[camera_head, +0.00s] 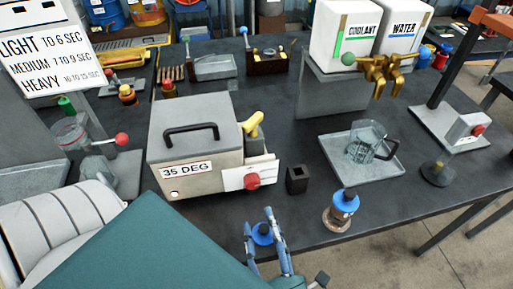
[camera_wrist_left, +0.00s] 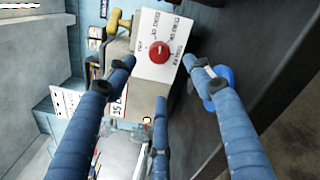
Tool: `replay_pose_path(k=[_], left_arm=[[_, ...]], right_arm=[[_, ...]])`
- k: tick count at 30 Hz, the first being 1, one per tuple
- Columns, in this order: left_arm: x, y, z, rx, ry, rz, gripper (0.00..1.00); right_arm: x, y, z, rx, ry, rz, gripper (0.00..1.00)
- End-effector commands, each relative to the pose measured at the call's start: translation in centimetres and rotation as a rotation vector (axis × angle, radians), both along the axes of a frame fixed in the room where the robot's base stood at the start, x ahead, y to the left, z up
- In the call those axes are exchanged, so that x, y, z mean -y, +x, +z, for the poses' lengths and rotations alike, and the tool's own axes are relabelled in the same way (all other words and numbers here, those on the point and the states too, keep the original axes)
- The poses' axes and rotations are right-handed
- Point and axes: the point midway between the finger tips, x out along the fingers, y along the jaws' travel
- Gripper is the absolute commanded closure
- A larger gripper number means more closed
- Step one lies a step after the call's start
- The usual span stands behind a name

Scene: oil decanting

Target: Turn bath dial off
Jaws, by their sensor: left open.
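The bath is a grey box (camera_head: 195,145) with a black handle on its lid and a "35 DEG" label (camera_head: 187,170) on its front. Its red dial (camera_head: 252,181) sits on a white panel (camera_head: 234,180) at the right of the front. In the left wrist view the red dial (camera_wrist_left: 159,52) shows ahead, between and beyond the finger tips, with printed settings around it too small to read surely. My left gripper (camera_head: 259,222) has its blue fingers spread and empty, in front of and below the dial, apart from it. My right gripper is not seen.
A blue-topped jar (camera_head: 342,208) stands to the right, near the table edge. A small dark open block (camera_head: 297,179) is beside the bath. A clear jug (camera_head: 367,142) stands on a tray (camera_head: 392,170). A yellow handle (camera_head: 252,122) is above the dial.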

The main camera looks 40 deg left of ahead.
Motion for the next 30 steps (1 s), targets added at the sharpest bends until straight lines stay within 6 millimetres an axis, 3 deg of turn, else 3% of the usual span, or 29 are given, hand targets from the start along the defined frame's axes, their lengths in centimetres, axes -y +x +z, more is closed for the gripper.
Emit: replay_pose_path(k=[9, 19, 30], left_arm=[[-3.5, 3.0, 0.4, 0.002, 0.004, 0.000, 0.47], [-7.5, 6.3, 0.2, 0.001, 0.002, -0.001, 0.47], [-8.2, 6.9, 0.0, 0.000, 0.000, 0.000, 0.47]], right_arm=[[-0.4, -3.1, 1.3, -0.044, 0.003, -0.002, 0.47], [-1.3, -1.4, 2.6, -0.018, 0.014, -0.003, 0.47], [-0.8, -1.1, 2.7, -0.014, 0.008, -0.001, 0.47]])
